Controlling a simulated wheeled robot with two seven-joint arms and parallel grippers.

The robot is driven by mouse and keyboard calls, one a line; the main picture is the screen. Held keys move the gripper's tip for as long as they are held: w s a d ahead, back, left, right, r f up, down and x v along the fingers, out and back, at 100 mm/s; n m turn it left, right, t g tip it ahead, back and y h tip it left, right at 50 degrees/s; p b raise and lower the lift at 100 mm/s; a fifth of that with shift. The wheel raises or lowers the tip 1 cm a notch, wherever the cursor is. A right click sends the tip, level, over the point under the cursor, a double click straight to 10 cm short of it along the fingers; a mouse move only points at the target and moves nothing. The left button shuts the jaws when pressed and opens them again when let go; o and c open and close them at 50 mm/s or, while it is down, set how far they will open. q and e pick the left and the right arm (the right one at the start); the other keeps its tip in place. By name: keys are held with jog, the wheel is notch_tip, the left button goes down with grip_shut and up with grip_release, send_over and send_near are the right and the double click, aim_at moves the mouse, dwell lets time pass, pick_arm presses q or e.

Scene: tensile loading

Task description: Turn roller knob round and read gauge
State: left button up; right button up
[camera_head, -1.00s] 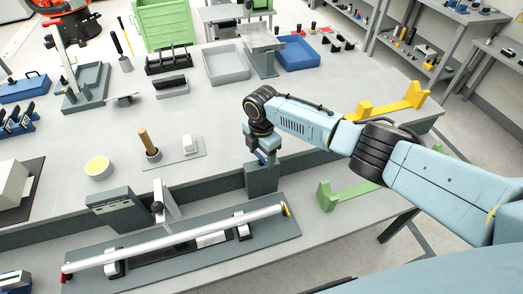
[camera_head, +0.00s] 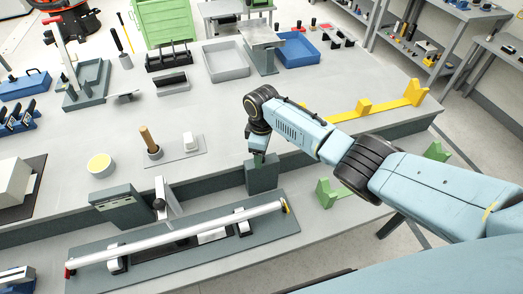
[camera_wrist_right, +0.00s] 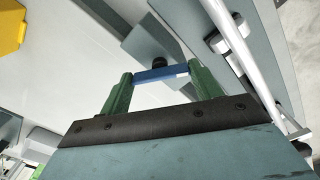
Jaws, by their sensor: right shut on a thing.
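My right gripper (camera_head: 257,163) points down over the dark grey block (camera_head: 262,178) at the right rear of the fixture. In the right wrist view, its green fingers (camera_wrist_right: 162,80) are shut on a blue bar (camera_wrist_right: 158,74) with a small white patch. A round black piece (camera_wrist_right: 158,63) sits just beyond the bar; I take these for the roller knob. In the head view the knob is hidden by my gripper. A dark box with a slanted face (camera_head: 122,207), perhaps the gauge, stands at the fixture's left rear; no reading is legible. My left gripper is out of view.
A long silver bar (camera_head: 185,236) with red and yellow ends lies along the fixture base (camera_head: 270,240). Green brackets (camera_head: 328,192) and a yellow rack (camera_head: 365,108) are to the right. A wooden-handled tool (camera_head: 150,143) and trays are farther back.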

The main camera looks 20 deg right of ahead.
jog(key=m, duration=0.4)
jog(key=shift+w+r+m, duration=0.1)
jog(key=shift+m, duration=0.3)
jog(key=m, duration=2.9)
jog(key=shift+m, duration=0.4)
jog(key=m, duration=0.4)
jog(key=shift+d, duration=0.1)
